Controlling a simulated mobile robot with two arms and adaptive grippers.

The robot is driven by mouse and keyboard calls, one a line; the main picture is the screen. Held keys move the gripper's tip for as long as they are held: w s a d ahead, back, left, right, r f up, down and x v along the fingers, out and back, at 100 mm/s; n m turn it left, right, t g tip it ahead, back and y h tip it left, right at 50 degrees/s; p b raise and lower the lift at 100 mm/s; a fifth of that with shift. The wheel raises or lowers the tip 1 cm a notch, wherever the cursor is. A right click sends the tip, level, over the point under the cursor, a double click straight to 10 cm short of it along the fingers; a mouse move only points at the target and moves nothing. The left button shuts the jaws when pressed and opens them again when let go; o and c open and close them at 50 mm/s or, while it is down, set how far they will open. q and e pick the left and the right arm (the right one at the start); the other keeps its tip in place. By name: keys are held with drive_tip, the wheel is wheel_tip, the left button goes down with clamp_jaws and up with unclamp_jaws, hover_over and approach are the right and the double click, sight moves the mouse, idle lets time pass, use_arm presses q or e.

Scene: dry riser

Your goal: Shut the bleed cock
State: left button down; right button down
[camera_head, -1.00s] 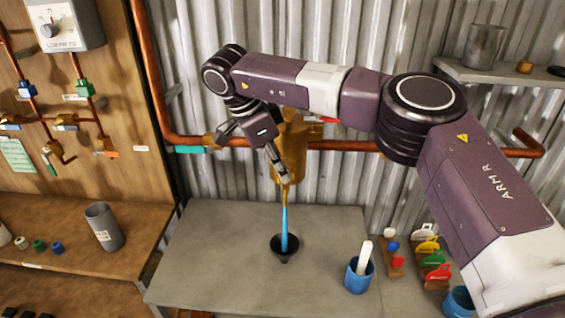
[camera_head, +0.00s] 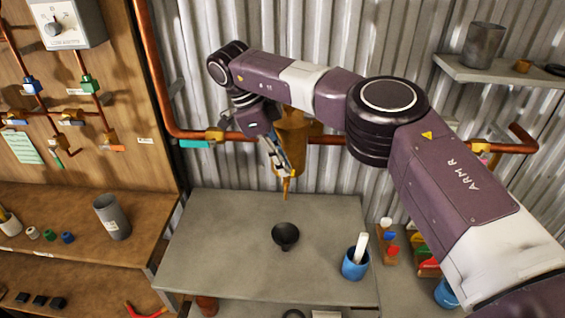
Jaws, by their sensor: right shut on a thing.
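The brass body (camera_head: 291,135) hangs on the copper pipe in front of the corrugated wall. Its short bleed spout (camera_head: 286,188) points down, and no water shows below it. A black funnel (camera_head: 285,235) sits in the grey bench top (camera_head: 225,225) under the spout. My right gripper (camera_head: 279,164) is at the lower left side of the brass body, just above the spout, shut on the bleed cock. The cock's handle is mostly hidden by the fingers. My left gripper is not in view.
A teal-handled valve (camera_head: 196,144) is on the pipe to the left. A blue cup (camera_head: 354,266) with a white item stands right of the funnel, near coloured tags (camera_head: 387,235). A shelf (camera_head: 500,72) is at upper right. The bench's left part is clear.

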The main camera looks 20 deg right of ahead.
drive_tip(key=c, duration=2.1)
unclamp_jaws()
